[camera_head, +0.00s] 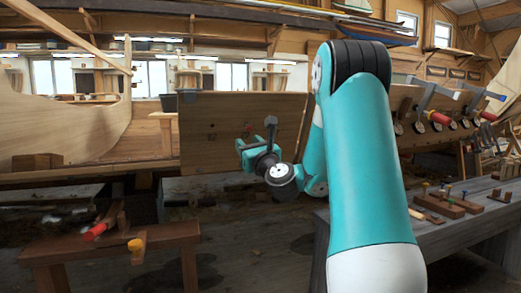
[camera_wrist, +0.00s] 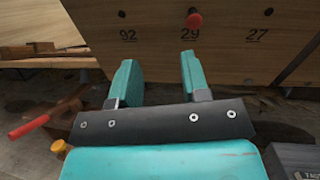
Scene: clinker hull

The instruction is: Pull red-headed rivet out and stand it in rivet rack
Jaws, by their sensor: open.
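The red-headed rivet (camera_wrist: 194,20) sticks out of the wooden plank (camera_wrist: 140,45) at the top of the wrist view, by the number 29. My gripper (camera_wrist: 157,62) is open and empty, with the rivet beyond its fingertips and in line with the right finger. In the head view my gripper (camera_head: 254,136) is in front of the plank (camera_head: 205,150), and I cannot clearly make out the rivet there. Low wooden blocks with colored-headed pegs (camera_head: 440,206) stand on the grey bench at the right; I cannot tell for certain which is the rivet rack.
A brown stool (camera_head: 110,246) with red- and yellow-ended clamps stands at the lower left. The grey bench (camera_head: 470,230) also holds small wooden pieces. Clamps (camera_head: 435,117) line the hull at the right. Dark floor lies open between stool and bench.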

